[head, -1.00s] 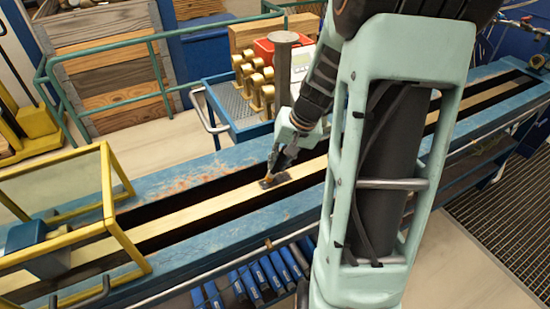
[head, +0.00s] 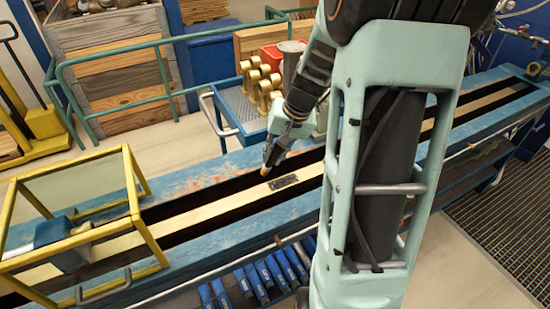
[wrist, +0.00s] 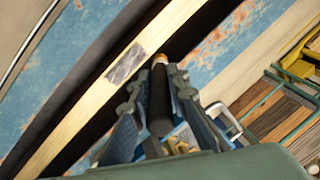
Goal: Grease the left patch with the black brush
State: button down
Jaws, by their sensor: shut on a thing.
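A dark grey patch (head: 284,182) lies on the pale strip along the middle of the blue bench; it also shows in the wrist view (wrist: 126,64). It is the only patch I can make out. My gripper (head: 269,156) is above the bench, just beyond and left of the patch in the head view. In the wrist view my gripper (wrist: 152,92) is shut on the black brush (wrist: 160,98), whose dark handle lies between the fingers. Its light tip (wrist: 160,59) points away from me, beside the patch and apparently apart from it.
A yellow frame (head: 135,200) stands over the bench at the left, with a blue block (head: 60,243) inside. A blue cart (head: 238,108) with several brass pieces stands behind the bench. Several blue-labelled items (head: 250,280) sit below the front edge.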

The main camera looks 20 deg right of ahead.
jog(key=shift+r+p, duration=0.7)
jog(key=shift+r, duration=0.65)
jog(key=shift+s+f, duration=0.1)
